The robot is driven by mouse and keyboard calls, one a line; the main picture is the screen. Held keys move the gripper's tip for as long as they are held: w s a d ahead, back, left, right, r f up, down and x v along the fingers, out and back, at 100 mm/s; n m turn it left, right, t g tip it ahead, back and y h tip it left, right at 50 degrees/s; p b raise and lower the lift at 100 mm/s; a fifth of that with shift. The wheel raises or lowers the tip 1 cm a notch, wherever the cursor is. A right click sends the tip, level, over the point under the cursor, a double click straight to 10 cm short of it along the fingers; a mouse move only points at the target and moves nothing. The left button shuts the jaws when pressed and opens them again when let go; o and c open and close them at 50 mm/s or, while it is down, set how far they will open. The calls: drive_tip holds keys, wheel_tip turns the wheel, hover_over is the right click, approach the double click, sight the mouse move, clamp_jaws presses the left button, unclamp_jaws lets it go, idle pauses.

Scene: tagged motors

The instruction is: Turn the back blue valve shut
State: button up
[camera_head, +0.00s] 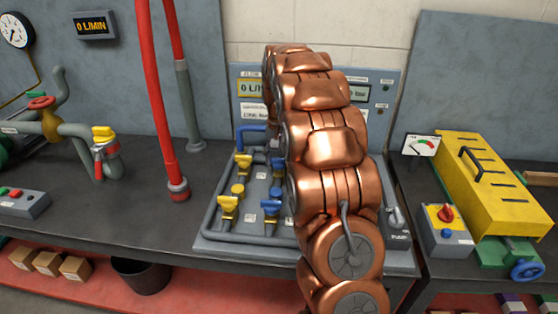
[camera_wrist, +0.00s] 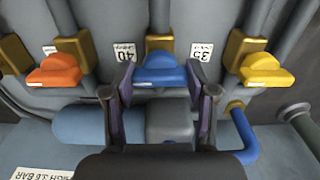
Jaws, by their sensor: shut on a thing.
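In the wrist view the blue valve handle (camera_wrist: 160,70) sits on a brass body (camera_wrist: 160,43), between an orange valve (camera_wrist: 55,70) and a yellow valve (camera_wrist: 264,68). The two fingers of my gripper (camera_wrist: 159,80) are at the left and right ends of this handle, shut on it. The handle lies crosswise to the pipe above it in the picture. In the head view the back blue valve (camera_head: 277,164) shows only partly beside my copper arm. My arm hides my gripper there. Another blue valve (camera_head: 270,207) stands nearer the front of the panel.
Yellow valves (camera_head: 228,205) stand left of the blue ones on the grey panel (camera_head: 215,245). A red hose (camera_head: 155,95) rises left of the panel. A yellow box (camera_head: 490,190) stands at right.

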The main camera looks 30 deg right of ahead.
sight(279, 158)
drive_tip(key=shift+m, duration=0.3)
drive_tip(key=shift+r, duration=0.1)
drive_tip(key=o, duration=1.2)
drive_tip(key=shift+c, duration=0.2)
wheel_tip(279, 158, up, 12)
idle(0.7)
